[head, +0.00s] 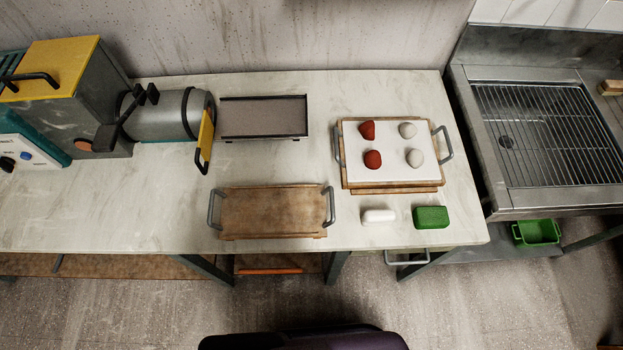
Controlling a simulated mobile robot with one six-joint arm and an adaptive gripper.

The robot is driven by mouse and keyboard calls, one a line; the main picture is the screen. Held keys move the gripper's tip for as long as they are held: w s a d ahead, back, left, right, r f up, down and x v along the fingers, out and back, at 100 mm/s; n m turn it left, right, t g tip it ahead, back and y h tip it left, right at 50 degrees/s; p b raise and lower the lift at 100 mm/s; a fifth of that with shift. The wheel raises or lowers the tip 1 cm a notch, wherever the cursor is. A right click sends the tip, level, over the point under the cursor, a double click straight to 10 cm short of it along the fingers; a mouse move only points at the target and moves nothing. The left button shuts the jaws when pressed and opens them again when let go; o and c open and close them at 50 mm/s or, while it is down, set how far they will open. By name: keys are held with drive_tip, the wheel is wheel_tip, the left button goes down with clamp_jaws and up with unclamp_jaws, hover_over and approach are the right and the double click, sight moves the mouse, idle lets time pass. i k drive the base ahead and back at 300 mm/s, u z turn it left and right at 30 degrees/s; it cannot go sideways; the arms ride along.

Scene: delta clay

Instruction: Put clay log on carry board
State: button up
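A white, rounded, log-like piece (378,216) lies on the pale worktop near its front edge; it may be the clay log. A brown wooden board with two grey end handles (272,212) lies to its left, empty, and looks like the carry board. A second handled wooden board (392,187) sits behind the white piece. It bears a white slab (391,135) with two red and two pale lumps. My gripper is not in view.
A green block (431,217) lies right of the white piece. A dark-rimmed tray (263,118) and a grey cylindrical machine (165,115) stand behind. A gridded sink (535,130) is at right. An orange-red rod (270,271) lies below the worktop. The worktop's front left is clear.

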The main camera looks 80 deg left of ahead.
sight(274, 212)
drive_tip(key=z, duration=0.05)
drive_tip(key=k, duration=2.7)
drive_tip(key=u, duration=0.6)
